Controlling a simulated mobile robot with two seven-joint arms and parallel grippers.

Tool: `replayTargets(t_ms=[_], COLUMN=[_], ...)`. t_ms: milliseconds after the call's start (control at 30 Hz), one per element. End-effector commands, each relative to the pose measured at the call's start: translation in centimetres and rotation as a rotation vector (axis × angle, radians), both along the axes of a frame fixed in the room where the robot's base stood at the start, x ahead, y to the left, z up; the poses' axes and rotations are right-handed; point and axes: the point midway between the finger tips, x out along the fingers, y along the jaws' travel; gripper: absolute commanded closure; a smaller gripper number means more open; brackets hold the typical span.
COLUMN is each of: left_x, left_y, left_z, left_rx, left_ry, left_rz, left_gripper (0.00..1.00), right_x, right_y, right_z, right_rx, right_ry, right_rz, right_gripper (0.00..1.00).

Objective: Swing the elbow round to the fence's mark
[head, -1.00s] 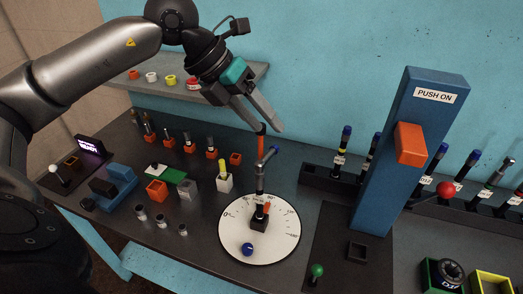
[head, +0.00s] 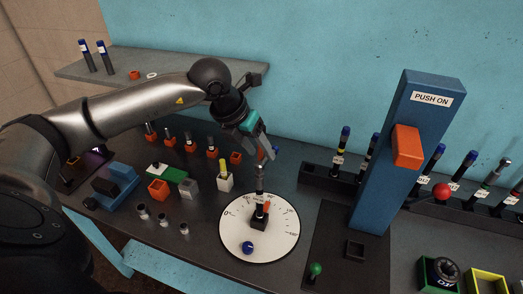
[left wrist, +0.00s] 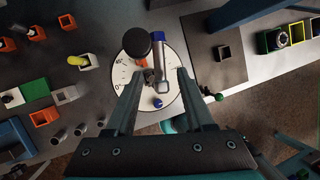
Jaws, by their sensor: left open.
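The hose fitting (head: 260,182) stands upright at the middle of the white round dial (head: 285,243). The elbow on top has a blue end, which shows in the left wrist view (left wrist: 160,38), pointing toward the picture's top. My left gripper (head: 267,152) is open at the fitting's top, partly hiding the elbow. In the left wrist view its fingers (left wrist: 157,74) are apart, with the elbow's body in the gap between them; I cannot tell contact. A small orange piece (head: 267,207) stands by the fitting's foot. The mark cannot be read. My right gripper is not in view.
A tall blue post (head: 378,190) labelled "PUSH ON" stands right of the dial, with an orange block on it. A blue ball (head: 248,247) sits on the dial's front. Small orange blocks and a green plate (head: 182,181) lie left. A shelf (head: 120,68) is behind.

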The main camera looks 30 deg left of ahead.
Motion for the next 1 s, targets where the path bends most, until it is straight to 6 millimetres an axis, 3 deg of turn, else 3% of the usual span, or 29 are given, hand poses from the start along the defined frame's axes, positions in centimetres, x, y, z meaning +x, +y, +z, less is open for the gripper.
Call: replayTargets(t_ms=[200,500,1000], left_x=[0.8,0.9,0.9], left_y=[-0.3,-0.4,-0.4], left_z=[-1.8,-2.0,-2.0], left_rx=[-0.001,0.0,0.0], left_ry=[0.0,0.0,0.0], left_rz=[0.001,0.0,0.001], left_gripper=[0.47,0.47,1.0], right_x=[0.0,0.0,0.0], right_y=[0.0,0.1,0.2], right_z=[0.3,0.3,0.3], right_rx=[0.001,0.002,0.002], right_ry=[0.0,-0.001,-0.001], right_rz=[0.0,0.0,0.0], right_gripper=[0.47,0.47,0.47])
